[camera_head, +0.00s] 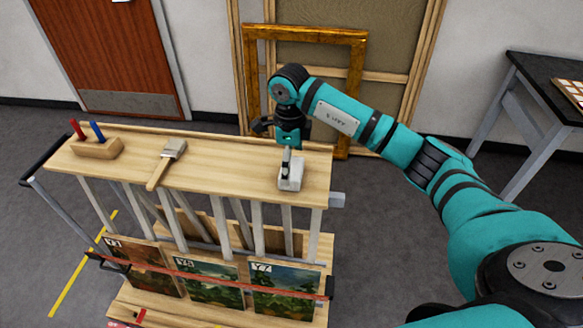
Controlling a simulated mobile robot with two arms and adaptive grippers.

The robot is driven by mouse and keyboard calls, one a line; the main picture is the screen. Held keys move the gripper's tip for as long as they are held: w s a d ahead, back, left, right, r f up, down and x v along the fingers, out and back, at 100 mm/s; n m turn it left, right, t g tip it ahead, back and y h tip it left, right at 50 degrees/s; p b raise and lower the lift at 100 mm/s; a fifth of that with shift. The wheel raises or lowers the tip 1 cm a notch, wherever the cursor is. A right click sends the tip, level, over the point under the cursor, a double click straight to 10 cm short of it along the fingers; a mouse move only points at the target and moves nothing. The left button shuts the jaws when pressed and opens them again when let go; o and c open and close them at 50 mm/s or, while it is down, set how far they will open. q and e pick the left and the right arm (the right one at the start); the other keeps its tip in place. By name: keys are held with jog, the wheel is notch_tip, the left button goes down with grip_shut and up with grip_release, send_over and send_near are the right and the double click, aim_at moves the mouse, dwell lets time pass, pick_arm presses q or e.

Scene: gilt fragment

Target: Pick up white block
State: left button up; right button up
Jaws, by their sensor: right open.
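A small white block (293,182) sits on the wooden top of a rolling rack (225,172), near its right end. My right gripper (287,158) reaches in from the right and points down just above the block. A dark fingertip overlaps the block's upper part in the picture; I cannot tell whether it touches it. The jaws are open, and the block appears to rest on the top. My left gripper is not in view.
A brush (167,163) and a wooden holder (97,149) with red and blue sticks lie on the rack's left half. Paintings (207,282) stand in slots below. A gilt frame (357,60) leans behind. A dark table (540,75) stands at right.

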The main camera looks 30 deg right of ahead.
notch_tip(320, 180, down, 3)
jog(key=shift+d+r+p, duration=0.1)
jog(key=shift+p, duration=0.2)
jog(key=c, duration=0.7)
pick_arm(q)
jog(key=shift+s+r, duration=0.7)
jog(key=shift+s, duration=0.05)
pick_arm(e)
jog(key=shift+c, duration=0.2)
